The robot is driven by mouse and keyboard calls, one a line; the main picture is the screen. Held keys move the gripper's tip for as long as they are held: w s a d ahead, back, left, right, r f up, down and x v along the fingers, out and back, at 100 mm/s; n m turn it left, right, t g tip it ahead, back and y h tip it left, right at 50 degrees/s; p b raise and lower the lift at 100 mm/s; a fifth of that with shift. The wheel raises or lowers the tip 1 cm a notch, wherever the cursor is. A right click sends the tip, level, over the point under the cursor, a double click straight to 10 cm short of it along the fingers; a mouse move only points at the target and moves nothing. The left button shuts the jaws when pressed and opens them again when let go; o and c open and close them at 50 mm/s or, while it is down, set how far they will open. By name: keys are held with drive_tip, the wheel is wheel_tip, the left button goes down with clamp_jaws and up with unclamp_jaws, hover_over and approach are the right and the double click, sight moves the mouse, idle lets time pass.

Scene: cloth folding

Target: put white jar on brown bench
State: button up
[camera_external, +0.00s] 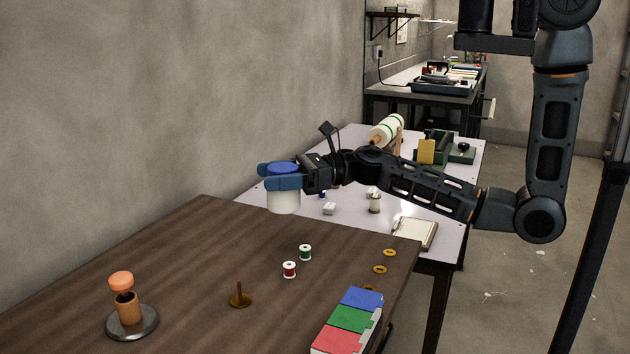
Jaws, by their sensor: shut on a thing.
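The white jar (284,202) has a blue lid (283,168). My gripper (280,178) is shut on the jar near its top, with one blue finger across its front. The jar is upright and appears held in the air near the far edge of the brown bench (200,260). How high it is above the bench is hard to tell. The gripper's far finger is partly hidden behind the lid.
On the brown bench are thread spools (305,252), a small brown spindle (240,296), an orange-topped stand (125,305), colored boxes (349,319) and yellow rings (380,268). A white table (355,225) stands behind. The bench's left middle is clear.

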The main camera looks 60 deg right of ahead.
drive_tip(key=s+a+r+n+g+y, duration=0.1)
drive_tip(key=s+a+n+g+y, duration=0.15)
drive_tip(key=a, duration=0.65)
drive_tip(key=s+a+r+n+g+y, duration=0.1)
drive_tip(key=s+a+n+g+y, duration=0.2)
drive_tip(key=a, duration=0.6)
drive_tip(key=shift+g+h, duration=0.45)
drive_tip(key=shift+g, duration=0.1)
drive_tip(key=shift+s+a+f+b, duration=0.15)
drive_tip(key=shift+a+f, duration=1.65)
drive_tip(key=shift+a, duration=0.1)
drive_tip(key=shift+s+a+f+b, duration=0.2)
drive_tip(key=shift+a+f, duration=1.65)
drive_tip(key=shift+s+a+f+b, duration=0.15)
drive_tip(key=shift+a+f, duration=1.65)
drive_tip(key=shift+a, duration=0.1)
drive_tip(key=shift+f, duration=0.2)
drive_tip(key=o, duration=1.4)
drive_tip(key=shift+c, duration=0.2)
drive_tip(key=shift+r, duration=0.1)
